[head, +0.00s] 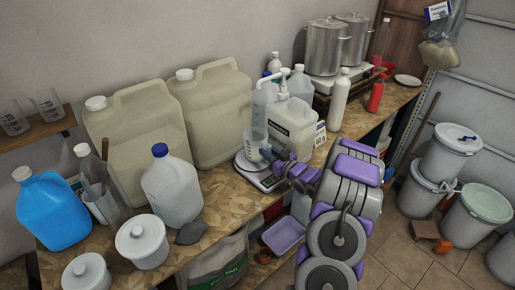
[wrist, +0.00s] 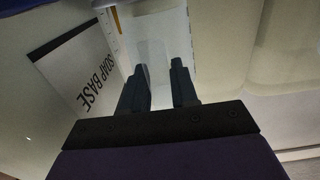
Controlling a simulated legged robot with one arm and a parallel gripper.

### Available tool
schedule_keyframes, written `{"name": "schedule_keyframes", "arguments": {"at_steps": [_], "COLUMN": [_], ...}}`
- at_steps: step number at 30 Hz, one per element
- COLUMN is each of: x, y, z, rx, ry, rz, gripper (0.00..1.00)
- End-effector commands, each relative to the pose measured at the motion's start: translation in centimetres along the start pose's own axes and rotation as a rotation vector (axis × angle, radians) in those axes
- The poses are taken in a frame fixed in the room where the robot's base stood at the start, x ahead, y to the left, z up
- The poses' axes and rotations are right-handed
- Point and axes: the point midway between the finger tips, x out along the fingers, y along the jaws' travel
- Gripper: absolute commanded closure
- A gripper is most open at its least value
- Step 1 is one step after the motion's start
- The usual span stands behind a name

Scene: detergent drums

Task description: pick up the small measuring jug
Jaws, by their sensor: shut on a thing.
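The small measuring jug (head: 251,143) is clear and see-through, just above or on the small scale (head: 246,168) in the head view. I cannot tell whether it touches the scale. My gripper (head: 268,155) comes in from the right, at the jug's right side. In the wrist view, the two dark fingers of my gripper (wrist: 159,88) are closed on the pale, see-through jug (wrist: 154,55), with a gap the jug's width between them. The jug's lower part is partly hidden by the fingers.
A jerrycan labelled SOAP BASE (wrist: 75,70) stands close beside my gripper; in the head view, this pump-topped can (head: 291,127) is just behind it. Large beige canisters (head: 215,110) stand to the left. A white blue-capped jug (head: 172,190) stands nearer on the wooden bench.

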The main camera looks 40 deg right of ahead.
Motion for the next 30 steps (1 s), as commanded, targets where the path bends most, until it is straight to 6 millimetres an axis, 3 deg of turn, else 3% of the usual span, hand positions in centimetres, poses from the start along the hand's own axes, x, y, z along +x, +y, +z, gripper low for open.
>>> {"name": "schedule_keyframes", "arguments": {"at_steps": [5, 20, 30], "x": [0.0, 0.0, 0.0], "y": [0.0, 0.0, 0.0], "z": [0.0, -0.1, -1.8], "rx": [0.000, 0.000, -0.001], "ry": [0.000, 0.000, 0.001], "rz": [0.000, 0.000, 0.001], "gripper": [1.00, 1.00, 1.00]}}
